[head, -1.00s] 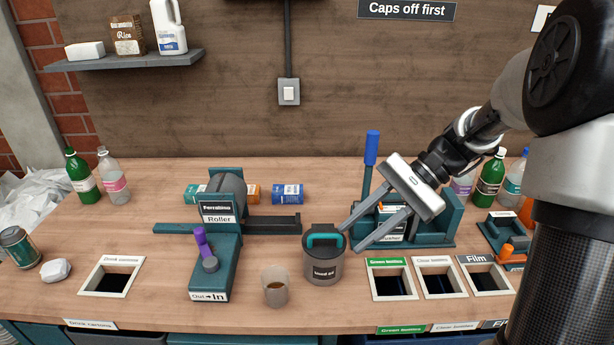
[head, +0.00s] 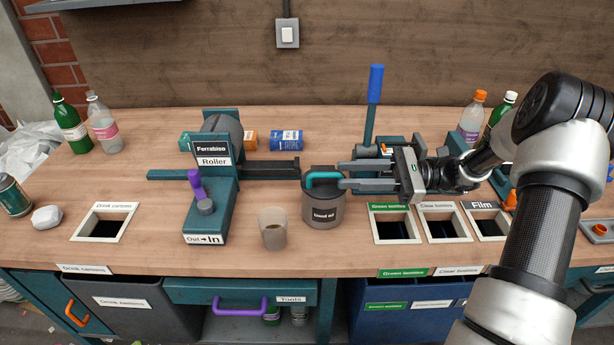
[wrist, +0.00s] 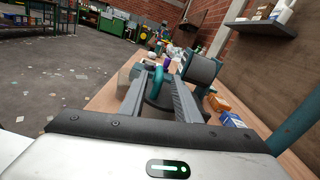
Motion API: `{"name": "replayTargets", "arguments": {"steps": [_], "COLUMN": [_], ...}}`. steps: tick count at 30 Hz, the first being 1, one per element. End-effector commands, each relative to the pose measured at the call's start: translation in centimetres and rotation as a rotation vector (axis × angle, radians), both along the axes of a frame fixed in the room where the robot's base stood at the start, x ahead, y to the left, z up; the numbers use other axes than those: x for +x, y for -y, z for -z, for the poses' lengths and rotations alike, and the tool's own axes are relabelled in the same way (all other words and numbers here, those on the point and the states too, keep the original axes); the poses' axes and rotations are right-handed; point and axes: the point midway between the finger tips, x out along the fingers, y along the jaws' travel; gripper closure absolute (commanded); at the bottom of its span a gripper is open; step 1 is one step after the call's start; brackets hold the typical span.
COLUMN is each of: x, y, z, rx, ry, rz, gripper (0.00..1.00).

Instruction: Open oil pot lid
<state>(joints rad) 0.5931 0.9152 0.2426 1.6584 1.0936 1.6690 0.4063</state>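The used oil pot (head: 324,212) is a dark grey pot with a label, standing upright on the bench near its front edge. Its dark lid (head: 311,184) is on and carries a teal arched handle (head: 324,175). My gripper (head: 341,175) is level and comes in from the right, its two fingers apart at the right end of the handle. In the wrist view the teal handle (wrist: 157,77) shows between the open fingers, near their tips. I cannot tell whether either finger touches it. The fingers hide part of the lid.
A beige cup (head: 273,229) stands just left of the pot. The roller machine (head: 213,185) is further left. A press with a blue lever (head: 375,85) stands behind my gripper. Bin openings (head: 397,225) lie to the right. Small cartons (head: 286,140) lie behind.

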Motion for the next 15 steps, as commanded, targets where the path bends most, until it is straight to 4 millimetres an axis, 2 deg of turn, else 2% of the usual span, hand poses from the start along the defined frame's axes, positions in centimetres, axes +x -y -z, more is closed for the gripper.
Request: {"name": "replayTargets", "arguments": {"steps": [3,9,15], "x": [-0.1,-0.2,-0.1], "y": [-2.8,-6.8,-9.3], "z": [0.1,0.1,0.1], "rx": [-0.001,-0.002,-0.002], "ry": [0.000,0.000,0.000], "rz": [-0.004,-0.004,-0.001], "gripper": [0.71,0.71,0.71]}}
